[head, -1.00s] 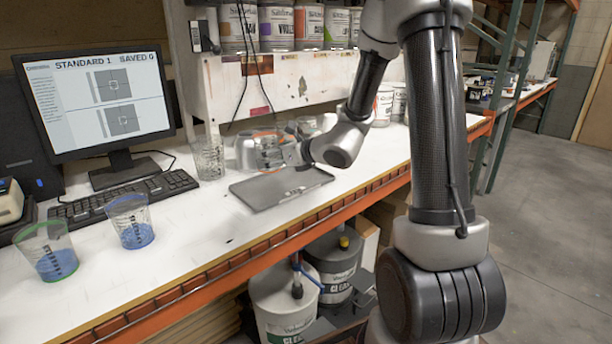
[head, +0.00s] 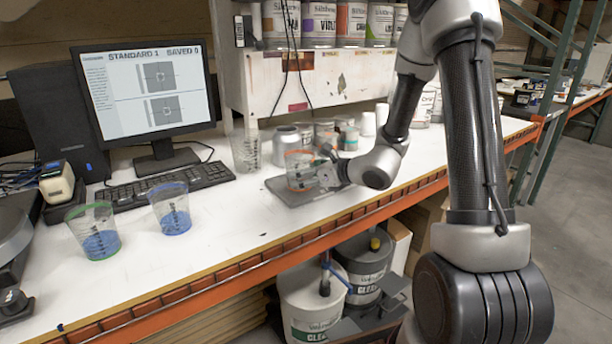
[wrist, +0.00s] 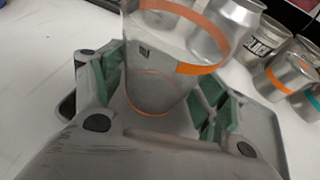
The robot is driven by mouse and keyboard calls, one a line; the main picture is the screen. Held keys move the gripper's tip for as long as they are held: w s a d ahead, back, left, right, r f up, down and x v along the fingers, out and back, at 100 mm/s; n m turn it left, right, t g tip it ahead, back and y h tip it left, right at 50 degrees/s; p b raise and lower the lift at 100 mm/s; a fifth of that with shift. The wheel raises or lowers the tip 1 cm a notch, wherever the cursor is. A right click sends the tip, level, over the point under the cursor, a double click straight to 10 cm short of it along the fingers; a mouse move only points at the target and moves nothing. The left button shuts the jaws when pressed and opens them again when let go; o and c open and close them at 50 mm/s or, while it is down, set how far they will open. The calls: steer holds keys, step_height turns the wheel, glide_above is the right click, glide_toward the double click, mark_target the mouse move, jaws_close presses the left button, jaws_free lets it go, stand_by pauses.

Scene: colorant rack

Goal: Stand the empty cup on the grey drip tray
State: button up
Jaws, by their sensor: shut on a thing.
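The empty cup is clear with an orange rim (head: 299,156), and looks upright in the head view. It also shows large in the wrist view (wrist: 150,92), with nothing inside. My gripper (head: 318,172) holds it from the right, its green-padded fingers (wrist: 160,95) on either side of the cup wall. The grey drip tray (head: 288,197) lies flat on the bench directly below the cup. The cup's base is over the tray; I cannot tell whether it touches. My gripper and wrist hide the tray's right part in the head view.
A silver can (head: 286,146) and several small tins (head: 349,138) stand behind the tray. A clear cup (head: 245,152) stands to the left. Blue-rimmed (head: 171,210) and green-rimmed (head: 97,232) cups hold blue liquid. A keyboard (head: 165,186) lies behind them.

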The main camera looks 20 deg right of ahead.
steer(key=shift+f, duration=0.2)
steer(key=o, duration=1)
steer(key=shift+f, duration=0.1)
steer(key=shift+s+d+r, duration=0.15)
steer(key=shift+s+r, duration=0.05)
steer(key=shift+r, duration=0.1)
steer(key=v, duration=1.1)
steer(key=shift+s, duration=0.2)
steer(key=s+a+r+n+g, duration=0.2)
steer(key=s+a+n+g, duration=0.15)
steer(key=s+n, duration=0.55)
steer(key=s+a+r+n+g, duration=0.25)
steer(key=s+n+g, duration=0.25)
steer(key=s+n, duration=0.35)
steer(key=s+d+r+n+h, duration=0.2)
steer(key=d+n, duration=0.2)
steer(key=s+d+r+n+t+h, duration=0.1)
steer(key=s+d+r+n+h, duration=0.1)
steer(key=d+n+h, duration=0.1)
steer(key=s+d+r+n+h, duration=0.2)
steer(key=d+n, duration=0.3)
steer(key=d, duration=0.1)
steer(key=shift+s+h, duration=0.3)
